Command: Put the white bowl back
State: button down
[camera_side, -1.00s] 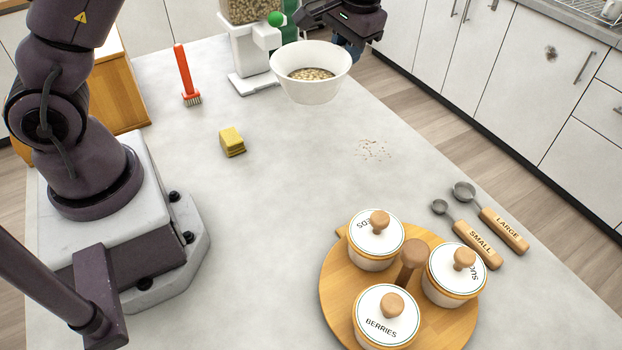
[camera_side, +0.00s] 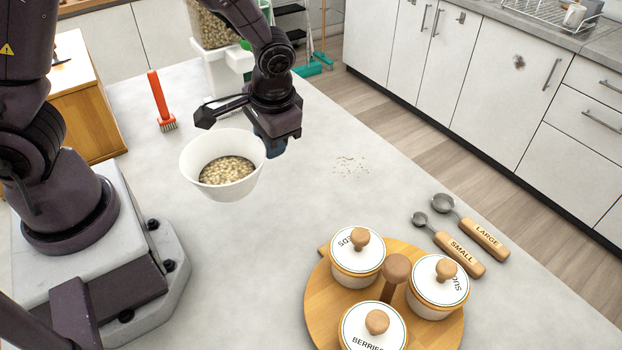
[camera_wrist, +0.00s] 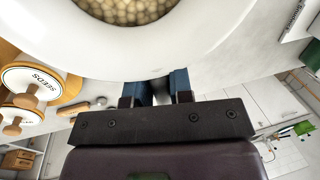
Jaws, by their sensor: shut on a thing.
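The white bowl (camera_side: 222,165) holds beige, grain-like pieces and hangs above the counter in the side view, roughly level. My gripper (camera_side: 265,142) is shut on its right-hand rim. In the wrist view the bowl (camera_wrist: 160,45) fills the top of the picture, with its contents partly in sight. The gripper's blue fingers (camera_wrist: 158,92) meet its wall there. The counter directly under the bowl is partly hidden by it.
A round wooden tray (camera_side: 320,300) with several lidded jars stands at the front. Small (camera_side: 458,252) and large (camera_side: 480,235) scoops lie to its right. Crumbs (camera_side: 350,165) dot the counter. A red-handled brush (camera_side: 160,100) and a grain dispenser (camera_side: 215,70) stand behind.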

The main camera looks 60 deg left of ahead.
jog(key=w+f, duration=0.2)
jog(key=w, duration=0.1)
jog(key=w+f, duration=0.3)
jog(key=w, duration=0.1)
jog(key=w+f, duration=0.3)
jog(key=shift+w+d, duration=0.15)
jog(key=shift+w, duration=0.2)
jog(key=shift+w+f, duration=0.25)
jog(key=shift+f, duration=1.65)
jog(key=c, duration=1)
grip_release()
jog(key=shift+f, duration=0.1)
jog(key=r, duration=0.4)
jog(key=d+r, duration=0.1)
jog(key=r, duration=0.3)
jog(key=d+r, duration=0.1)
jog(key=r, duration=0.3)
jog(key=shift+d+r, duration=0.1)
jog(key=shift+d, duration=0.05)
